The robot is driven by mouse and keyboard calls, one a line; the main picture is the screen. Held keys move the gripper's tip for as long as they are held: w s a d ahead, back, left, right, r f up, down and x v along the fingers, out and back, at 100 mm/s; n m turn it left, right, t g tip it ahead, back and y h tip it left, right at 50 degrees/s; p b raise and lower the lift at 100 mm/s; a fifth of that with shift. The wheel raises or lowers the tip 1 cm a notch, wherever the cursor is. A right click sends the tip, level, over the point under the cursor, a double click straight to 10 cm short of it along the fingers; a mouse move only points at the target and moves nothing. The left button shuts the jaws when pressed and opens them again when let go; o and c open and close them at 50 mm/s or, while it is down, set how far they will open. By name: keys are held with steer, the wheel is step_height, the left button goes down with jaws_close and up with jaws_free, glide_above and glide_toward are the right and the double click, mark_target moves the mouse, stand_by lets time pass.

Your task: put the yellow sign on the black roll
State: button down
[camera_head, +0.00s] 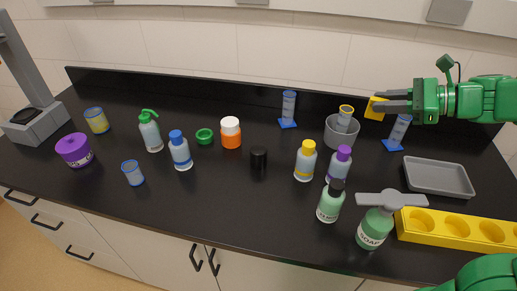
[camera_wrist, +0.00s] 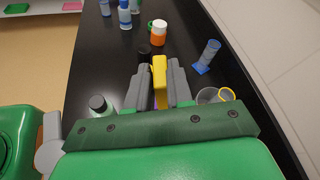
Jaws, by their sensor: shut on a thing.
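My gripper (camera_head: 382,105) is at the upper right of the head view, shut on the yellow sign (camera_head: 376,107). In the wrist view the yellow sign (camera_wrist: 159,82) stands between my two grey fingers (camera_wrist: 159,68). The sign is held up off the counter, which shows below it in the head view. The black roll (camera_head: 258,158) is a short dark cylinder standing near the middle of the counter, well to the left of my gripper. It also shows in the wrist view (camera_wrist: 144,53), just beyond my fingertips; its top looks bare.
Near the black roll stand an orange jar with a white lid (camera_head: 231,134) and a yellow-capped bottle (camera_head: 305,161). A grey pot (camera_head: 341,134) and blue-based cylinders (camera_head: 288,108) are toward the back. A grey tray (camera_head: 438,177) and yellow rack (camera_head: 460,229) lie at right.

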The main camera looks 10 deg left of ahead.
steer(key=s+a+n+g, duration=0.3)
steer(key=s+a+g, duration=0.15)
steer(key=a, duration=0.75)
steer(key=s+a+n+g, duration=0.2)
steer(key=s+a+g, duration=0.25)
steer(key=a, duration=0.65)
glide_above(263, 148)
steer(key=shift+t+h, duration=0.3)
steer(key=shift+t, duration=0.1)
steer(key=shift+s+d+f, duration=0.1)
steer(key=shift+s+f, duration=0.05)
steer(key=shift+f, duration=8.85)
steer(key=shift+f, duration=0.15)
